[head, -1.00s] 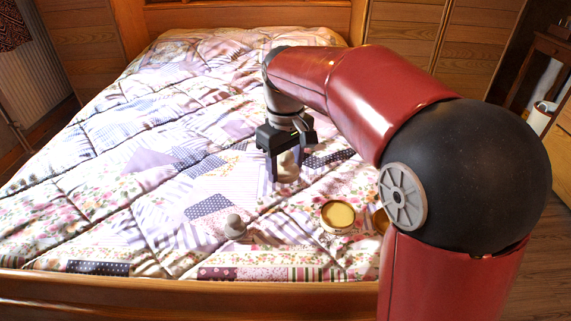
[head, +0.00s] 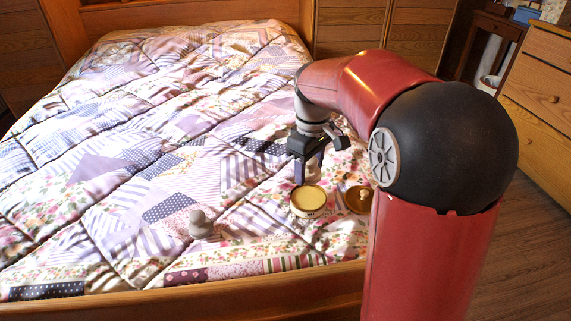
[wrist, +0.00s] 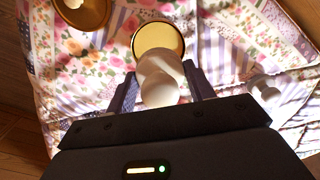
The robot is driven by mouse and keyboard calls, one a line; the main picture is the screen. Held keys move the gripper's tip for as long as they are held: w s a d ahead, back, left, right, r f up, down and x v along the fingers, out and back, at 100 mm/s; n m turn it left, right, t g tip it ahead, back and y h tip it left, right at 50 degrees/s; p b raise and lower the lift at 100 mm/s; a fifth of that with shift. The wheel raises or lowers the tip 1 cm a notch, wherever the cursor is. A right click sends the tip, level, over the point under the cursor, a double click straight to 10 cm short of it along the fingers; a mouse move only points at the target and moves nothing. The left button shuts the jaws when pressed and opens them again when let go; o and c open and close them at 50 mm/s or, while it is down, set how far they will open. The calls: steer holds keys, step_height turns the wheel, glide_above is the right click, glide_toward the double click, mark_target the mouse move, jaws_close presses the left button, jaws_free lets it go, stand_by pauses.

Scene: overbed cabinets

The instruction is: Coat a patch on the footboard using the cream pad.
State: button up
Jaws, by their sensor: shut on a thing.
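My gripper (head: 308,172) is shut on the cream pad (wrist: 160,80), a pale rounded knob-like piece between the fingers in the wrist view. In the head view the gripper points down over the bed, just behind the open tin (head: 309,201) of yellow paste; the pad is mostly hidden there by the fingers. In the wrist view the tin (wrist: 158,36) lies just beyond the pad, partly covered by it; I cannot tell whether they touch. The wooden footboard (head: 220,302) runs along the bottom of the head view.
A gold lid (head: 358,199) lies right of the tin. A second, grey knobbed pad (head: 201,225) sits on the quilt to the left. The patchwork quilt (head: 130,130) is otherwise clear. A wooden dresser (head: 540,95) stands at the right.

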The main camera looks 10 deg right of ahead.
mark_target(308, 198)
steer(key=shift+d+f+b, duration=0.15)
steer(key=shift+f+b, duration=2.4)
steer(key=shift+f, duration=0.6)
steer(key=shift+f, duration=0.55)
step_height(308, 198, up, 7)
steer(key=p, duration=0.6)
steer(key=shift+r, duration=0.15)
stand_by(0.6)
